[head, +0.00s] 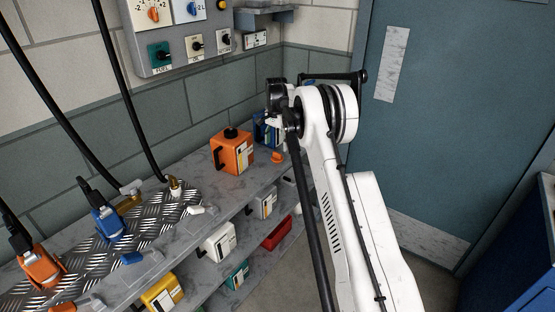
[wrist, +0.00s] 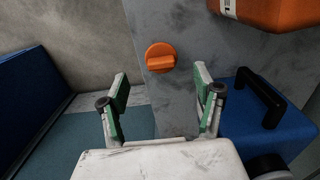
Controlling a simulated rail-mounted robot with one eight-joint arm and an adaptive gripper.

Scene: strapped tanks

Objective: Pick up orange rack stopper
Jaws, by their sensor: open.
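The orange rack stopper (wrist: 160,57) is a small round cap with a raised grip bar. In the wrist view it lies on the grey shelf top, just beyond and between my fingertips. My gripper (wrist: 161,88) is open and empty, its two green-padded fingers apart with the stopper not between them. In the head view a small orange piece (head: 277,157), seemingly the same stopper, lies on the shelf near its front edge, right of the orange tank. My gripper is mostly hidden behind my arm there.
An orange tank (head: 232,152) with a black cap stands on the grey shelf (head: 205,180). A blue tank (wrist: 262,105) with a black handle is close to my right finger. More tanks sit on lower shelves. A blue-grey door (head: 440,110) stands at right.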

